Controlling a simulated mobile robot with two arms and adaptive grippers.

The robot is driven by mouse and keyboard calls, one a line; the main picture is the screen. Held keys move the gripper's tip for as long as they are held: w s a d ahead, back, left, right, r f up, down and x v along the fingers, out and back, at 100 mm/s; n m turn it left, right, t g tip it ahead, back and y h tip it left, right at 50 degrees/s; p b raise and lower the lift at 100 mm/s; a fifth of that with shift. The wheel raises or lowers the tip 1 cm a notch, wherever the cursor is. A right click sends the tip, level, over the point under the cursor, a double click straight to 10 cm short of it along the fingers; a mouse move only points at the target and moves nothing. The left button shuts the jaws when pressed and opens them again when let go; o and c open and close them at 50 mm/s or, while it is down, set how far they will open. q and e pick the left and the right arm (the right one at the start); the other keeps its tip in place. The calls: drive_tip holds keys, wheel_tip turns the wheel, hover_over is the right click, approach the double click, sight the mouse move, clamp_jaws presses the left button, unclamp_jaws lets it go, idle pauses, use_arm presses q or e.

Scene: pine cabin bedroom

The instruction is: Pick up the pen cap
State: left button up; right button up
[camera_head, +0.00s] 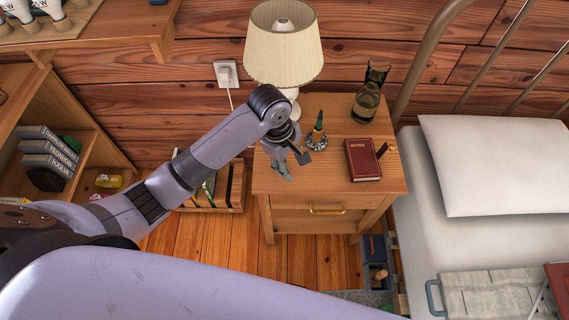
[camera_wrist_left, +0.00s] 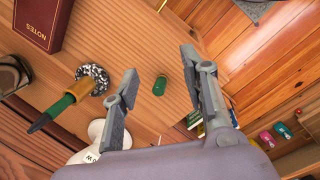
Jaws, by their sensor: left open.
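The pen cap (camera_wrist_left: 160,86) is a small dark green cylinder lying on the wooden nightstand top (camera_head: 345,118). In the left wrist view it lies between the two spread fingers of my left gripper (camera_wrist_left: 159,63), apart from both. In the head view my left gripper (camera_head: 294,165) hangs over the left front part of the nightstand, and I cannot make out the cap there. A green and gold pen (camera_head: 319,122) with a dark tip stands in a speckled round holder (camera_head: 317,143) just right of the gripper. The pen also shows in the wrist view (camera_wrist_left: 62,104). My right gripper is not in view.
A lamp (camera_head: 284,45) is at the back left. A shelf (camera_head: 90,140) is left, a bed (camera_head: 490,240) right.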

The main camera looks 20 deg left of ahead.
use_arm(q)
drive_tip(key=w+a+r+n+g+y, duration=0.15)
drive_tip(key=w+a+r+n, duration=0.25)
drive_tip(key=r+n, duration=0.4)
drive_tip(key=shift+t+y, duration=0.25)
wheel_tip(320, 180, down, 11)
drive_tip(key=shift+d+r+b, duration=0.1)
drive_tip(key=shift+d+b, duration=0.05)
drive_tip(key=shift+b, duration=0.4)
drive_tip(key=shift+w+d+f, duration=0.1)
drive_tip(key=shift+w+f, duration=0.05)
drive_tip(key=shift+f, duration=1.35)
drive_tip(key=shift+w+d+f, duration=0.1)
drive_tip(key=shift+f, duration=1.4)
drive_tip(key=shift+c, duration=0.2)
drive_tip(key=c, duration=0.8)
